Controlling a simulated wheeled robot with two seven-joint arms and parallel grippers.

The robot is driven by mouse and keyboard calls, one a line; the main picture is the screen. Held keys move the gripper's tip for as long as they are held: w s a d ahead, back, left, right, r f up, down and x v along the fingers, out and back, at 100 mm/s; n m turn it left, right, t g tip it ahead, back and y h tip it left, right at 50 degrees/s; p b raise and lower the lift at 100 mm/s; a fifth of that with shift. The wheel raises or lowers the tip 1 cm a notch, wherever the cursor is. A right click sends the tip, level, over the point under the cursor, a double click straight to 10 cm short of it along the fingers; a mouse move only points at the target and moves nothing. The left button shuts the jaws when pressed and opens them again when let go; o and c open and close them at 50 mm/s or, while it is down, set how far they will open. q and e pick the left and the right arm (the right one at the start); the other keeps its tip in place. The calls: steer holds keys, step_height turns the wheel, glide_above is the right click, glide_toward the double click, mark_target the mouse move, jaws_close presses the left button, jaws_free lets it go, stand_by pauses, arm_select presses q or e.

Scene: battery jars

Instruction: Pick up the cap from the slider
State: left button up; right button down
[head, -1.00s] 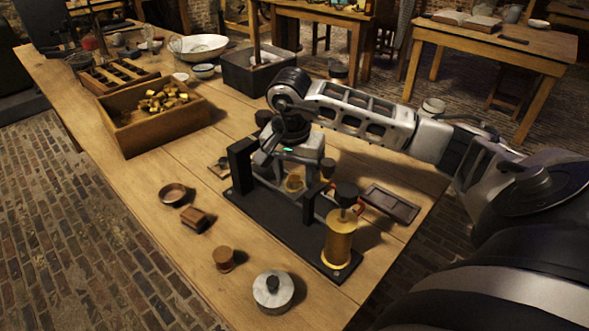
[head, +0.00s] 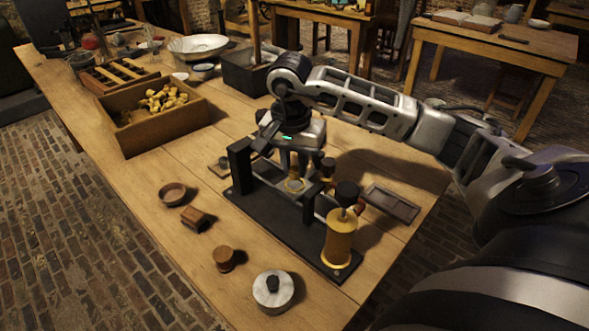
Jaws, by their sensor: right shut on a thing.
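My right gripper (head: 294,172) points down over the black fixture, its fingers shut on a small brass cap. The round brass piece (head: 294,185) at the fingertips looks like this cap; the fingers partly hide it. The slider (head: 268,183) is the rail part of the fixture between two black uprights, just below the gripper. I cannot tell whether the cap still touches it. My left gripper is not in view.
A brass cylinder with a black knob (head: 339,239) stands at the fixture's near end. A dark tray (head: 391,204) lies to the right. A grey lidded pot (head: 273,292), wooden pieces and a wooden box of brass parts (head: 150,137) are on the table.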

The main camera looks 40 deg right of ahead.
steer(key=s+d+r+b, duration=0.3)
steer(key=s+d+r, duration=0.6)
steer(key=s+r, duration=0.1)
steer(key=shift+s+r, duration=0.25)
steer(key=shift+r, duration=0.1)
